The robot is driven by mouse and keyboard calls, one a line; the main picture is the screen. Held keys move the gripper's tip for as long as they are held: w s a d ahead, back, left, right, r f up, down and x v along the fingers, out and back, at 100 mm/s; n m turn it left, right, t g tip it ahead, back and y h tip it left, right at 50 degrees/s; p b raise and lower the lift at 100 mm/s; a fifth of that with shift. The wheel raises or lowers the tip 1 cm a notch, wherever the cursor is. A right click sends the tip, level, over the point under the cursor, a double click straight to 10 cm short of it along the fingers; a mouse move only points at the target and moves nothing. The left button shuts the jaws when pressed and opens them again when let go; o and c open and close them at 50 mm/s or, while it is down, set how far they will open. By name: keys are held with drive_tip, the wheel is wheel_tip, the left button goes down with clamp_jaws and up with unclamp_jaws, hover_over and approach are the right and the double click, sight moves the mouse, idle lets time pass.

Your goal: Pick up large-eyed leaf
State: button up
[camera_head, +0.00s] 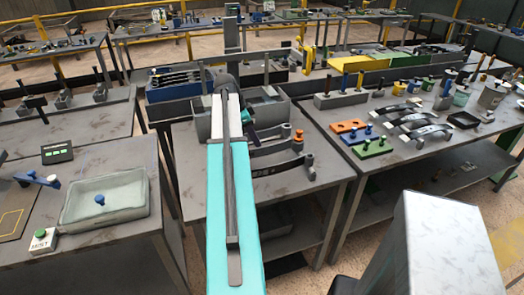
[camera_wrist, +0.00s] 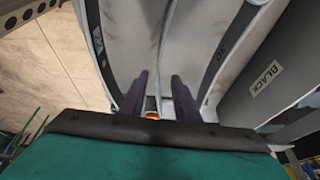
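Several curved dark leaves lie side by side on the middle table, to the right of my arm in the head view. The nearest leaf (camera_head: 283,169) is long, with an upturned right end; another leaf (camera_head: 275,148) lies behind it, beside an orange piece (camera_head: 298,136). My gripper (camera_head: 253,138) is low at their left ends, partly hidden by my arm. In the wrist view my gripper's two purple fingers (camera_wrist: 160,100) are apart, over pale leaf surfaces with dark bands (camera_wrist: 233,45). A small orange spot (camera_wrist: 152,115) shows between the fingers. I cannot tell which leaf has the large eye.
The right table holds more curved leaves (camera_head: 412,121), an orange plate (camera_head: 348,127) and a green plate (camera_head: 372,147). In the wrist view a grey wall labelled BLACK (camera_wrist: 265,80) stands close on the right.

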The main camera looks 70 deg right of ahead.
sight(262, 149)
drive_tip(key=shift+x, duration=0.8)
drive_tip(key=shift+s+p+x, duration=0.25)
drive_tip(key=shift+p+x, duration=0.8)
drive_tip(key=shift+x, duration=0.4)
drive_tip(key=shift+p+x, duration=0.3)
drive_tip(key=shift+x, duration=0.8)
drive_tip(key=shift+c, duration=0.2)
clamp_jaws()
